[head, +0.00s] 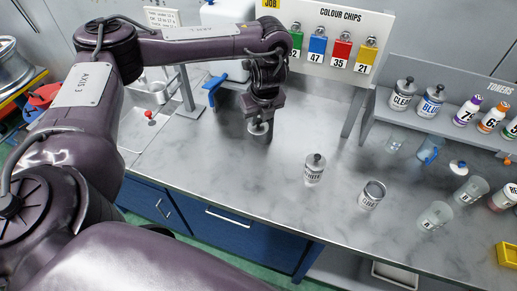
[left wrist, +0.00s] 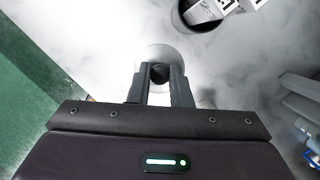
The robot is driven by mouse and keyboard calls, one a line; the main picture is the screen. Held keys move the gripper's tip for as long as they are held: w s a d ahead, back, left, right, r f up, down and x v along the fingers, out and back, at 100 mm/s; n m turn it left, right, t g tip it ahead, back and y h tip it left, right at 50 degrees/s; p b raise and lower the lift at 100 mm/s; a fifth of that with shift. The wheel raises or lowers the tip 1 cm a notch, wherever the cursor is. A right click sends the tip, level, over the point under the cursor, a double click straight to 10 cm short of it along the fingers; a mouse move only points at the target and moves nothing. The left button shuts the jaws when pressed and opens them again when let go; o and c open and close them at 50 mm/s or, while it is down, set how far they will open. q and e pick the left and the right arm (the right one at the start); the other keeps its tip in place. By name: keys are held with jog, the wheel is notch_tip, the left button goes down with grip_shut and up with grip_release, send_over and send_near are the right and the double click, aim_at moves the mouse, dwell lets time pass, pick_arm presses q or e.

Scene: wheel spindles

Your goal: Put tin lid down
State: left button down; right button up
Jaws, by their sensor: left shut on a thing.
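The tin lid (head: 257,129) is a small round grey disc in my left gripper (head: 262,117). My left gripper is shut on it and holds it over the back of the grey marbled counter (head: 215,165); whether it touches the counter I cannot tell. In the left wrist view the lid (left wrist: 160,52) shows as a pale disc with a dark centre, beyond the closed fingers (left wrist: 160,75). A tin without a knob (head: 370,195) stands upright on the counter, its top apparently open. A lidded tin with a dark knob (head: 314,169) stands to its left. My right gripper is not in view.
A toner shelf (head: 445,125) with several bottles stands at the right, clear cups (head: 435,216) in front of it. A colour chips board (head: 335,40) stands behind. The counter between gripper and tins is clear.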

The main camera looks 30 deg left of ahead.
pick_arm(q)
notch_tip(320, 180, down, 13)
jog(key=b, duration=0.5)
jog(key=shift+r, duration=0.15)
jog(key=shift+f, duration=1.5)
jog(key=shift+f, duration=0.15)
jog(key=c, duration=1.3)
grip_release()
